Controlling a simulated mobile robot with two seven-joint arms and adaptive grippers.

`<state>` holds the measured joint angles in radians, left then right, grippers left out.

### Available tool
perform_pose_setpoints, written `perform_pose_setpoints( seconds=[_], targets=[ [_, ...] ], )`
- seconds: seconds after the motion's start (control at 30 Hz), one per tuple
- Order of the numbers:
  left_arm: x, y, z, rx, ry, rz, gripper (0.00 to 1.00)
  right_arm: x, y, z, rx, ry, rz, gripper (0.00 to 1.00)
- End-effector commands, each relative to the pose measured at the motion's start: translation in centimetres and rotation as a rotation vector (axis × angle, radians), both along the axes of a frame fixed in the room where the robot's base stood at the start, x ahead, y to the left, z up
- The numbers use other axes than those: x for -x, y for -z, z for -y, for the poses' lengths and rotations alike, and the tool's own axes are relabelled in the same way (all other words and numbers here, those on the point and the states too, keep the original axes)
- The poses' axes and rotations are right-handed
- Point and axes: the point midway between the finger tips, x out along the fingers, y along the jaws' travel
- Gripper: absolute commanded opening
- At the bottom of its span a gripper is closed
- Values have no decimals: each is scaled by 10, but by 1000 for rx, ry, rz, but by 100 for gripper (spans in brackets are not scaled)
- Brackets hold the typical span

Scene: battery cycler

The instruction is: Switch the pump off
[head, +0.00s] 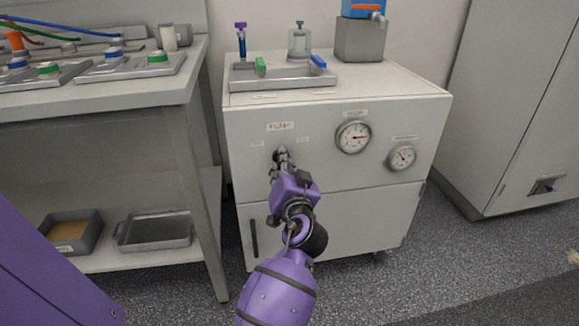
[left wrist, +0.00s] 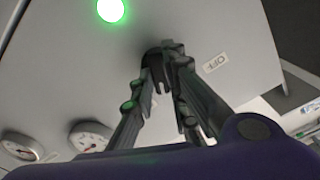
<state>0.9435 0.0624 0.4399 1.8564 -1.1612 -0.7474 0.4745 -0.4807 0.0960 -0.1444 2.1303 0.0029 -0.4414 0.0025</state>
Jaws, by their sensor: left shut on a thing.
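The pump cabinet (head: 335,115) is a white unit with a labelled front panel. My left gripper (head: 281,160) is at the left part of that panel, under a small label. In the left wrist view my left gripper (left wrist: 168,85) has its fingers shut on a dark knob (left wrist: 155,57) on the white panel. An OFF label (left wrist: 215,62) sits to the right of the knob, and a round lamp (left wrist: 111,10) glows green above it. The fingers hide much of the knob, so I cannot tell which way it points. My right gripper is not in view.
Two gauges, one larger (head: 353,137) and one smaller (head: 402,156), are on the panel right of my gripper. A metal tray (head: 285,82) with small valves stands on top. A bench (head: 150,92) is at the left. Grey floor is open in front.

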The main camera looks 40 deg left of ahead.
Motion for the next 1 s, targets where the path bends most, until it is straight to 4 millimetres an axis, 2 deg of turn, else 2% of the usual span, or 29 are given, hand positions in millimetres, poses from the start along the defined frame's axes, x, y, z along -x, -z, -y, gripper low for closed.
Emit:
perform_pose_setpoints(
  seconds=[0.37,1.0],
  targets=[
    [0,3,0,196,-1,228,0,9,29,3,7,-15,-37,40],
    [2,1,-1,547,0,641,0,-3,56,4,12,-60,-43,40]
  ],
)
